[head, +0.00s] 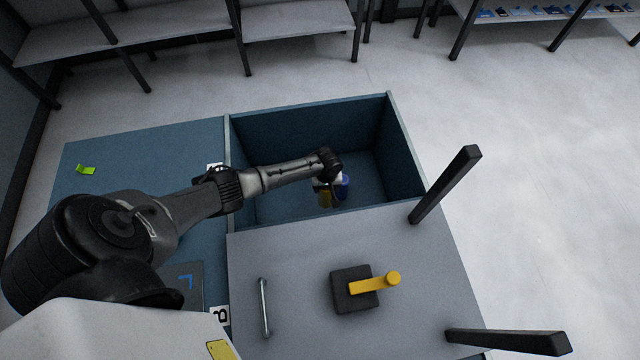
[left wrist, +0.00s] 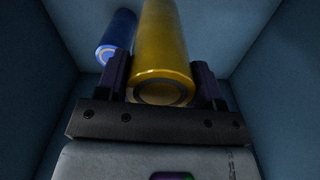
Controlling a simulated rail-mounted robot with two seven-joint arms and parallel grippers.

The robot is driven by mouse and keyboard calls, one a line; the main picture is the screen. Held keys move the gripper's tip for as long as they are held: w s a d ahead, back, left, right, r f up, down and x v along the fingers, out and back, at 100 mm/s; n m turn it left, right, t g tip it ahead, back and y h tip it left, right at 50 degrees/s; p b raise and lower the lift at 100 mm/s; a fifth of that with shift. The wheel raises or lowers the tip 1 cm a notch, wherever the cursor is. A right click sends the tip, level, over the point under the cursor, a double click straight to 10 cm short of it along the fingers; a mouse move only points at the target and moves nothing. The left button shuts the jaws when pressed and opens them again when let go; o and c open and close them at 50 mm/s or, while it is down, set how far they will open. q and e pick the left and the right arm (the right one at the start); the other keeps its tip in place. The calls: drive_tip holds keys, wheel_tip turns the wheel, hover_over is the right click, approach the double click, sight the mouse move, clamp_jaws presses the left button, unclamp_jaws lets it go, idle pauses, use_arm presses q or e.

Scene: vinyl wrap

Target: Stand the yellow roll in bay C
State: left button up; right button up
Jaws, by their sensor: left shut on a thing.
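The yellow roll (head: 325,198) is in the open blue-walled bay (head: 300,130), below my left gripper (head: 327,184). In the left wrist view, the yellow roll (left wrist: 162,45) is between the two fingers of my left gripper (left wrist: 162,70), which is shut on it. A blue roll (head: 344,183) stands close beside it in the bay; it also shows in the left wrist view (left wrist: 115,35). I cannot tell whether the yellow roll touches the bay floor. The label by this bay (head: 214,166) is mostly hidden by my arm. My right gripper is not in view.
A grey lid (head: 300,240) with a bar handle (head: 264,307) lies in front of the bay. On it is a dark block with a yellow lever (head: 375,284). Black posts (head: 446,185) rise at the right. A green piece (head: 86,169) lies on the blue surface at left.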

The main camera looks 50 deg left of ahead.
use_arm(q)
drive_tip(key=s+a+f+b, duration=0.5)
drive_tip(key=a+f+b, duration=0.1)
drive_tip(key=a+f, duration=0.5)
drive_tip(key=shift+f, duration=0.5)
drive_tip(key=shift+s+f+b, duration=0.1)
drive_tip(key=shift+f+b, duration=0.1)
drive_tip(key=shift+b, duration=0.15)
drive_tip(key=o, duration=1.4)
drive_tip(key=shift+r, duration=0.1)
drive_tip(key=shift+r+p, duration=3.2)
drive_tip(key=shift+r, duration=2.9)
